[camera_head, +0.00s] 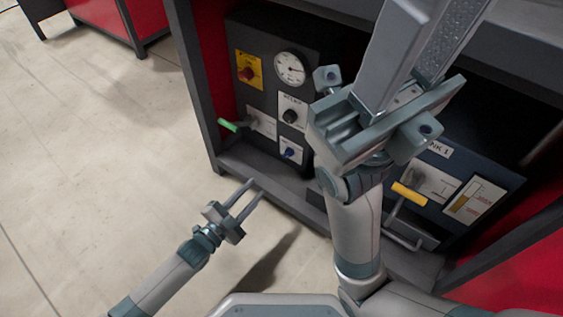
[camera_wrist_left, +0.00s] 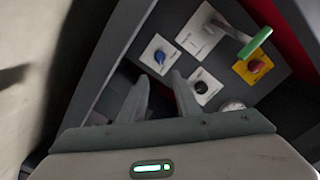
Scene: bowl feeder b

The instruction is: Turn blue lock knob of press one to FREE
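The blue lock knob (camera_head: 289,153) sits on a white label plate low on the dark panel of the press in the head view. In the left wrist view the blue knob (camera_wrist_left: 159,57) shows just beyond the fingers. Which label it points to is too small to read. My left gripper (camera_head: 256,188) is open and empty, in front of and to the lower left of the knob, apart from it. Its fingertips also show in the left wrist view (camera_wrist_left: 160,77). My right gripper (camera_head: 428,42) is large and close to the head camera, its fingers apart, tips cut off at the top edge.
On the same panel are a black knob (camera_head: 290,116), a gauge (camera_head: 290,68), a red knob on a yellow plate (camera_head: 248,72) and a green-handled lever (camera_head: 229,125). A dark frame ledge runs below. A yellow-handled lever (camera_head: 408,195) is on the right unit. Floor at left is clear.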

